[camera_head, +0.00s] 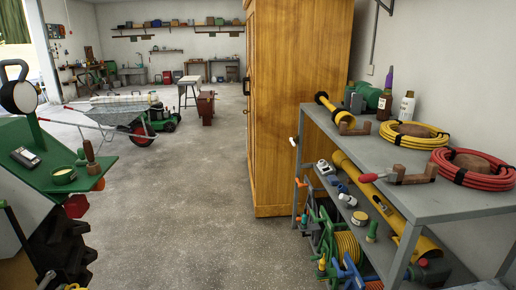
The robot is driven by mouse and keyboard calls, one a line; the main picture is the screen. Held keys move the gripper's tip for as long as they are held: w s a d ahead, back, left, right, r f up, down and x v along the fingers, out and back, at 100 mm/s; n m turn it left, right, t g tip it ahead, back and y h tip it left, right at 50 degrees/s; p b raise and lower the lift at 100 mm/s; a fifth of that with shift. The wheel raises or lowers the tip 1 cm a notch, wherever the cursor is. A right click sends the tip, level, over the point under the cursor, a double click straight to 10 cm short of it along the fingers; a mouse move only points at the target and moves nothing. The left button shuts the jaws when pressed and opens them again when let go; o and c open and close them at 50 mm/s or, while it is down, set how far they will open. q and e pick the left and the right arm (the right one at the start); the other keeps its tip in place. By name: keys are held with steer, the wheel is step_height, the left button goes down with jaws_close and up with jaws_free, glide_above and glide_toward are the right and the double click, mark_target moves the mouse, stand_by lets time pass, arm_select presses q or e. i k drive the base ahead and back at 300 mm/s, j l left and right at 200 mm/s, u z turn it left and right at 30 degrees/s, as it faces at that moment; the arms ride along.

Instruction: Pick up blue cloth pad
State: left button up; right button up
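I cannot make out a blue cloth pad in the head view. A blue object (352,272) sits low beside the shelf at the bottom, but it looks like a rigid tool or stand, and I cannot tell what it is. Neither of my grippers shows in this view.
A grey metal shelf (440,207) on the right holds coiled yellow hose (413,134), red hose (474,168) and tools. A tall wooden cabinet (292,110) stands behind it. A green surface (62,170) is at left, a wheelbarrow (118,117) beyond. The middle floor is clear.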

mark_target(333, 180)
steer(key=i+z, duration=0.1)
steer(key=i, duration=0.55)
steer(key=i+j+z, duration=0.1)
steer(key=i, duration=0.6)
steer(key=i+j+z, duration=0.1)
steer(key=i, duration=0.55)
steer(key=j, duration=0.1)
